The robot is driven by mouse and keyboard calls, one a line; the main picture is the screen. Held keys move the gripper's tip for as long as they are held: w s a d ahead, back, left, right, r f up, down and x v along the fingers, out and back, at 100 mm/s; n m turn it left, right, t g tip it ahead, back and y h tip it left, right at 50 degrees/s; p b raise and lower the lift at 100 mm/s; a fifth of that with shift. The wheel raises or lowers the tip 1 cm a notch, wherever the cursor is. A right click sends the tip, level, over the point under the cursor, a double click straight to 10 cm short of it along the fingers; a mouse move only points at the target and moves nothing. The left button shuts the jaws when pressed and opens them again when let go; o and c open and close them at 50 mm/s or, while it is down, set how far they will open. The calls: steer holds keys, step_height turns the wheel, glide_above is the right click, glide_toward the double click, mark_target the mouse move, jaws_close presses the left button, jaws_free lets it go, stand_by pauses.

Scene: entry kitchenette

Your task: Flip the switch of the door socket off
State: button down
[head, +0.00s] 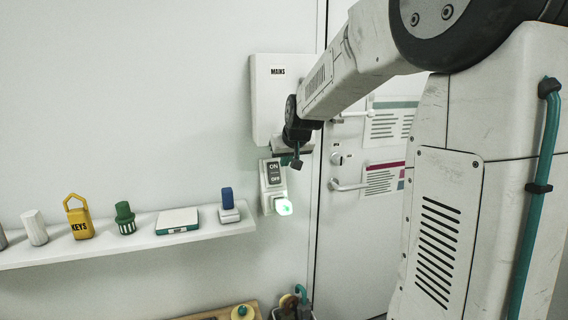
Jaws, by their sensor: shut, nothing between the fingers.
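The door socket (266,201) is a white plate on the wall beside the door frame, with ON and OFF labels on its upper part. A green-white light (284,207) glows at its lower end. My gripper (296,162) is shut and empty. In the picture it is just above and right of the ON label, with its tip pointing down. I cannot tell whether it touches the socket. The switch position is too small to tell.
A white MAINS box (272,98) is on the wall above the socket. A shelf (100,250) to the left holds a yellow KEYS tag (79,219), a green item (125,218) and a blue-topped item (228,203). The door (350,240) with handles is at right.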

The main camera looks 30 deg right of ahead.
glide_toward(276, 179)
steer(key=x, duration=0.5)
steer(key=shift+s+a+f, duration=0.15)
steer(key=shift+s, duration=0.05)
steer(key=shift+w+f, duration=0.35)
steer(key=shift+w, duration=0.35)
steer(key=shift+w+d+f, duration=0.2)
steer(key=shift+d+f, duration=0.1)
steer(key=shift+r, duration=0.2)
steer(key=shift+r, duration=0.6)
